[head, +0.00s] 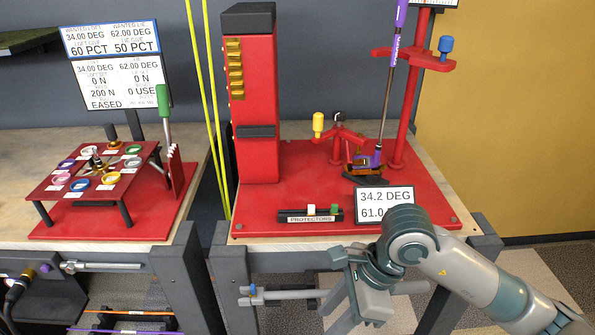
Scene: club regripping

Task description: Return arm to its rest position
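My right arm comes in from the lower right, bent at a grey-and-teal joint. Its gripper (368,305) hangs in front of the right bench's front edge, pointing down. The fingers are partly hidden and small, so I cannot tell whether they are open or shut, and I see nothing clearly held. My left gripper is not in view. A golf club (391,75) with a purple grip stands in the red fixture on the right bench, its head clamped low near the angle display (386,204). My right gripper is apart from the club.
The red machine column (257,110) and post (408,95) stand on the red base plate (290,165). A protectors tray (310,215) lies at its front. A grey bar (290,294) runs below the bench edge. The left bench holds a red ring stand (75,190) and green-handled lever (163,102).

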